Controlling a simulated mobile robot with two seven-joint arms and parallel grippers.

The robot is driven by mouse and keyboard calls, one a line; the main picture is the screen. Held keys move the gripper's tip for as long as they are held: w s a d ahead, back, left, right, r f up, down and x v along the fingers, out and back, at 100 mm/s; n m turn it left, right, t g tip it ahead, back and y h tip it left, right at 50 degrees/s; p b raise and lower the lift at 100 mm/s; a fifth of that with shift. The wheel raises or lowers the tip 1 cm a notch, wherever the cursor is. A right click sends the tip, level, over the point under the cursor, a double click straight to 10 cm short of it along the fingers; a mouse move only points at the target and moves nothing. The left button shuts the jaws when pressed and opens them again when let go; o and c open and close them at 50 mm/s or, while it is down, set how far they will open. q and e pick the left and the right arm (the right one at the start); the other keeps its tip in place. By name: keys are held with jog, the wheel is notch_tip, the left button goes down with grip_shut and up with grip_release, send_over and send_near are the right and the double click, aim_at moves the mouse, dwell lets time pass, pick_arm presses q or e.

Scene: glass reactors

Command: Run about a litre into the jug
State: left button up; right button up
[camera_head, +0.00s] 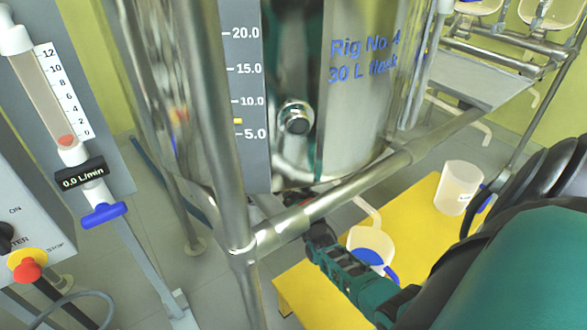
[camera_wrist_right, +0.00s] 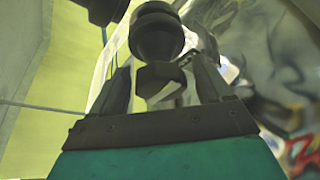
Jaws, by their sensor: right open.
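A whitish jug (camera_head: 361,239) with blue on it stands on a yellow bench (camera_head: 425,210), under the reactor flask (camera_head: 352,120). I cannot tell whether the blue is contents or part of the jug. A pale bent spout (camera_head: 368,209) hangs just above it. My right gripper (camera_head: 296,198) is below the flask, partly hidden by a steel frame tube. In the right wrist view its open fingers (camera_wrist_right: 160,85) stand either side of a dark fitting with a round knob (camera_wrist_right: 157,35); contact is unclear. My left gripper is not in view.
A second pale jug (camera_head: 460,187) stands further right on the bench. Steel frame tubes (camera_head: 345,187) cross in front of the flask. At left are a flow meter (camera_head: 82,178) reading 0.0 L/min, its blue handle (camera_head: 104,215) and a red stop button (camera_head: 28,271).

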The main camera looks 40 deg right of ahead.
jog(key=shift+c, duration=0.2)
jog(key=c, duration=0.9)
jog(key=shift+c, duration=0.2)
jog(key=shift+n, duration=0.4)
jog(key=shift+n+y, duration=0.3)
jog(key=n+t+y, duration=0.1)
jog(key=n, duration=0.1)
jog(key=shift+n, duration=0.4)
jog(key=shift+n+t+y, duration=0.5)
jog(key=shift+n+y, duration=0.2)
jog(key=shift+n, duration=0.9)
jog(key=shift+n+y, duration=0.4)
